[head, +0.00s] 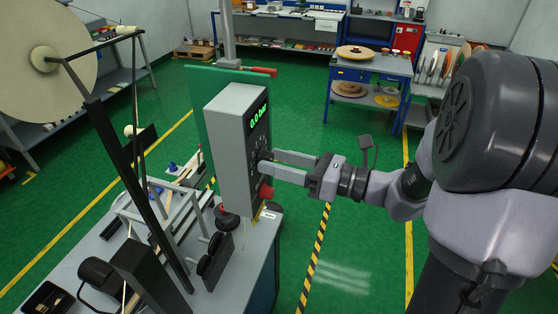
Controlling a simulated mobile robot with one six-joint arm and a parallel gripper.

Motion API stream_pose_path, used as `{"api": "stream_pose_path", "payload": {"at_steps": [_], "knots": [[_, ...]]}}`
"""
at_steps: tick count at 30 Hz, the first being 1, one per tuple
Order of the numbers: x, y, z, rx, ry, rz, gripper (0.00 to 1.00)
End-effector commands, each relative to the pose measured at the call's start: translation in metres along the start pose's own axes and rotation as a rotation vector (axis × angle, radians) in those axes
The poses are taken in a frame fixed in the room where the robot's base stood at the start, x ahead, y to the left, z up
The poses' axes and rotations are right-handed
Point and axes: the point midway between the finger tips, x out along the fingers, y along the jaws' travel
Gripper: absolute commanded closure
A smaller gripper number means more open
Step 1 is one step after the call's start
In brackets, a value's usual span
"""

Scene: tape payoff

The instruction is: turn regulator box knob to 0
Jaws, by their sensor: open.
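The regulator box (234,150) is a tall grey box standing upright at the far edge of the bench. Its green display (258,116) appears to read 0.0 bar. A small dark knob (264,156) sits on its face below the display, with dial marks above it. My gripper (267,161) reaches in from the right, its two pale fingers apart, one on each side of the knob. The fingertips are at or very near the box face; I cannot tell whether they touch the knob. The knob's pointer is too small to read.
A red button (266,191) sits on the box below the fingers. A green panel (207,110) stands behind the box. The bench (236,262) holds rollers and a dark upright frame at left. Green floor (350,235) is clear below my arm.

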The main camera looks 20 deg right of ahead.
Motion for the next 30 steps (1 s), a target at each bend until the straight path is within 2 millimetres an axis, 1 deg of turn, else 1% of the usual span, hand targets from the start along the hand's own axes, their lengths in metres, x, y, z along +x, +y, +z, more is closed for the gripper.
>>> {"api": "stream_pose_path", "payload": {"at_steps": [1, 2, 3, 5, 6, 9, 16, 20, 26, 30], "knots": [[-0.0001, -0.0001, 0.0000, 0.000, 0.000, 0.000, 0.51], [-0.0002, -0.0001, 0.0000, 0.000, 0.000, 0.000, 0.55], [-0.0002, -0.0001, 0.0000, 0.000, 0.000, 0.000, 0.63], [-0.0003, 0.0000, 0.0001, 0.000, 0.000, 0.000, 0.74], [-0.0003, 0.0000, 0.0001, 0.000, 0.000, 0.000, 0.82], [-0.0004, 0.0000, 0.0002, 0.000, 0.000, 0.000, 1.00], [-0.0004, -0.0002, -0.0005, -0.011, -0.001, 0.000, 1.00], [-0.0004, -0.0009, -0.0019, -0.048, -0.003, 0.001, 1.00], [-0.0004, -0.0020, -0.0047, -0.172, -0.011, 0.002, 1.00], [-0.0004, -0.0026, -0.0060, -0.298, -0.018, 0.004, 1.00]]}}
